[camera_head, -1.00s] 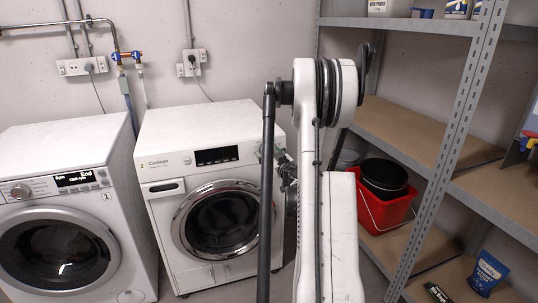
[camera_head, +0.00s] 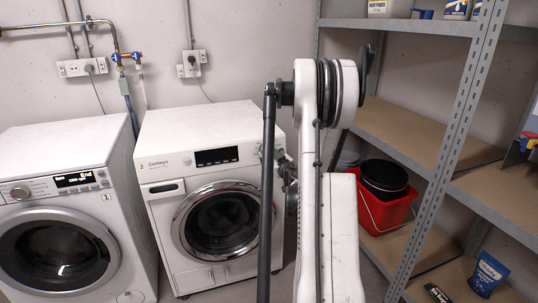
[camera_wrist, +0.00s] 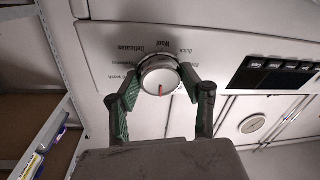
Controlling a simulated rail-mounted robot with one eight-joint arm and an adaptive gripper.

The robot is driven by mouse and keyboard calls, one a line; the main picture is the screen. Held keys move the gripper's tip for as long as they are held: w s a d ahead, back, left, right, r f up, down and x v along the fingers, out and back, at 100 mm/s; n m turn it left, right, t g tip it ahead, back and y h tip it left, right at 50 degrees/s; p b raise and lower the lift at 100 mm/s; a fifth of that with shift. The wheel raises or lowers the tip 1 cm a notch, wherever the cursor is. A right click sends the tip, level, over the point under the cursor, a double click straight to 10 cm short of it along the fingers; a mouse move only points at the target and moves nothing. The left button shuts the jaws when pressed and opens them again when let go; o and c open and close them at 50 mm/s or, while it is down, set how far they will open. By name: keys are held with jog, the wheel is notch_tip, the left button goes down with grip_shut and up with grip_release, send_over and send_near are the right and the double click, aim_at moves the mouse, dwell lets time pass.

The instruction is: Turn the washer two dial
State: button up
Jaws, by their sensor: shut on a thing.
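Washer two (camera_head: 160,218) is the white front-loader right of washer one in the head view, with a "2" on its front and a dark display (camera_head: 217,156). Its dial is mostly hidden behind my arm there. In the wrist view the silver-white dial (camera_wrist: 151,72) shows with a red mark on its face, ringed by printed programme names such as Wool and Delicates. My gripper (camera_wrist: 160,76) has its green-padded fingers on both sides of the dial and is shut on it. In the head view my gripper (camera_head: 283,166) is partly hidden behind my arm.
Washer one (camera_head: 120,225) stands to the left. In the wrist view washer two's display (camera_wrist: 275,75) lies right of the dial.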

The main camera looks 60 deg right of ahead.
jog(key=shift+d+r+n+y+b, duration=0.1)
jog(key=shift+n+y+b, duration=0.4)
jog(key=shift+n, duration=3)
jog(key=shift+y, duration=0.4)
jog(key=o, duration=1.1)
jog(key=shift+o, duration=0.2)
jog(key=shift+s, duration=0.1)
jog(key=v, duration=1.2)
